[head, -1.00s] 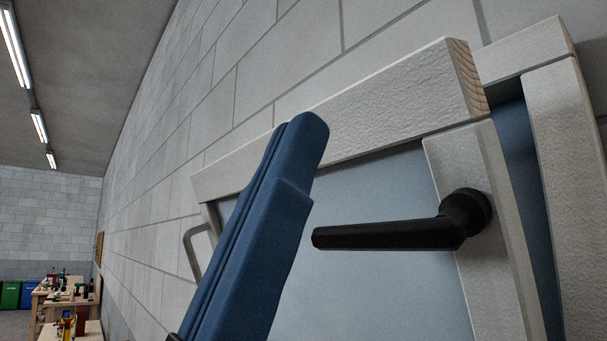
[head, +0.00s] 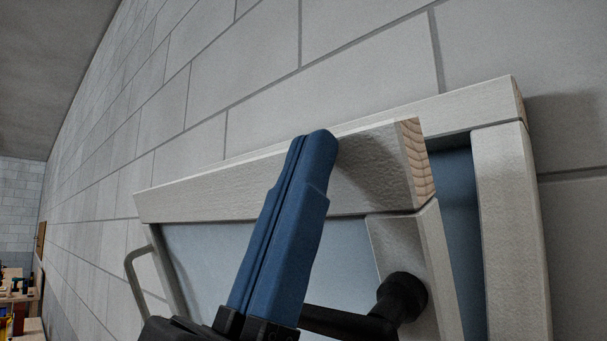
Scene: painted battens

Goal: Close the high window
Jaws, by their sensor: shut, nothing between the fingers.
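The high window's sash (head: 265,190) is a pale painted wooden frame around a blue-grey pane. It stands out from its fixed frame (head: 507,230), leaving a dark blue gap at the right side. A black lever handle (head: 403,297) sits on the sash's right stile and points left; its far end is hidden behind my fingers. My gripper (head: 318,140) has blue fingers pressed together, empty, pointing up. Its tips overlap the sash's top rail in the picture; I cannot tell whether they touch it.
A grey block wall (head: 370,60) surrounds the window. A bent metal bar (head: 133,280) shows at the sash's left side. Workbenches (head: 22,300) with tools stand far off at the lower left.

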